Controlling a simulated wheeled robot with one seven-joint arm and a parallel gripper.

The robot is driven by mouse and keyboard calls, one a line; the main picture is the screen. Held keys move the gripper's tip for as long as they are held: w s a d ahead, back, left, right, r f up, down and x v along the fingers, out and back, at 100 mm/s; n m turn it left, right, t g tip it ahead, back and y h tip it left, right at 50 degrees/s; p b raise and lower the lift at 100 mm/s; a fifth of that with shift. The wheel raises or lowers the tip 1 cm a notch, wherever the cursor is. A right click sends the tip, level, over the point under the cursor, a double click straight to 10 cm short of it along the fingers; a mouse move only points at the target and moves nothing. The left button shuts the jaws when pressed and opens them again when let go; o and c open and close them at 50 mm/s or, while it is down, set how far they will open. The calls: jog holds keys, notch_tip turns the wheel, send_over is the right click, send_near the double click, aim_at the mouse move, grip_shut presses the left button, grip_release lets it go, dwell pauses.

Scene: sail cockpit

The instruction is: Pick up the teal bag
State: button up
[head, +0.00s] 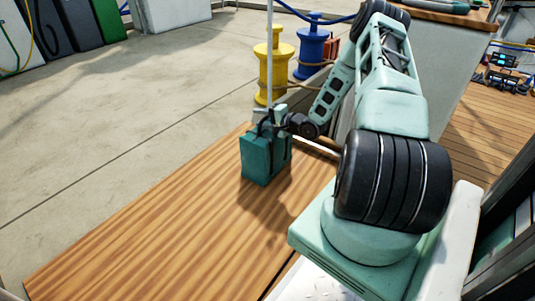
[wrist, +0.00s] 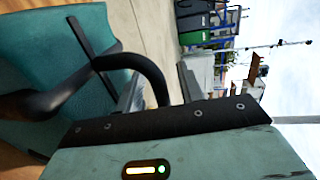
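The teal bag (head: 260,160) stands upright on the wooden surface in the head view. Its teal side also fills the left of the wrist view (wrist: 45,45). A thick dark handle (wrist: 140,62) arches from the bag across the front of my gripper in the wrist view. My gripper (head: 268,120) is at the top of the bag, by the handle. In the wrist view its fingers (wrist: 155,92) stand apart, with part of the handle between them. The gap looks wider than the handle. The fingertips' contact with the handle is not clear.
The wooden surface (head: 150,235) is clear left of the bag. A thin pale pole (head: 269,50) rises behind the bag. A yellow bollard (head: 273,68) and a blue bollard (head: 311,45) stand behind on the concrete dock (head: 130,90).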

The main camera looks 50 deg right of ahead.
grip_shut()
jog(key=shift+r, duration=0.1)
dwell(1.3)
